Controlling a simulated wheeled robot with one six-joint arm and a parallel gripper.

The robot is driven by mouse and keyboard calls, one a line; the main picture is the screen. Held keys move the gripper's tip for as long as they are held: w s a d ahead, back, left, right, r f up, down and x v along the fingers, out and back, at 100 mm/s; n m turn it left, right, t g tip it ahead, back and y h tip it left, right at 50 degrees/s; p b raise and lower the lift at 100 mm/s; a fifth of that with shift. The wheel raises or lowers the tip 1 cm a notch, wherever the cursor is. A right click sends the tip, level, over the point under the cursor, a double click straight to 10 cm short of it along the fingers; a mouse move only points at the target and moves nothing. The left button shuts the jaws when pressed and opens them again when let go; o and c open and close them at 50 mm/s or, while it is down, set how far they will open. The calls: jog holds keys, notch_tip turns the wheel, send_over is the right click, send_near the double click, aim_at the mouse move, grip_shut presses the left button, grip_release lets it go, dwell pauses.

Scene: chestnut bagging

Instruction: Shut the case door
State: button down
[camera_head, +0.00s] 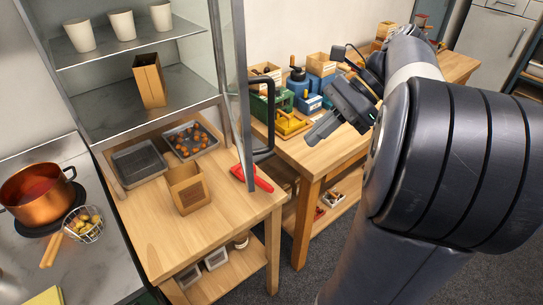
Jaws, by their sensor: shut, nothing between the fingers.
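The glass case (137,97) stands on a wooden table. Its door (240,90) is swung open on the right side and shows nearly edge-on. The door has a dark handle (268,118) on its outer right side. Inside the case, several white cups (121,25) stand on the upper shelf and a brown paper bag (149,81) stands on the lower one. My gripper (318,132) is shut and empty, to the right of the handle and apart from it in the picture.
A paper bag (187,189), a tray of chestnuts (192,141), an empty tray (139,162) and a red-handled tool (256,178) lie on the table. A second table (318,157) behind holds bottles and boxes. A copper pot (37,193) and a wire basket (83,224) are at left.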

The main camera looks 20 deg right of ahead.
jog(key=w+a+f, duration=0.1)
jog(key=a+f, duration=0.4)
jog(key=a, duration=0.4)
jog(key=shift+a+f, duration=0.4)
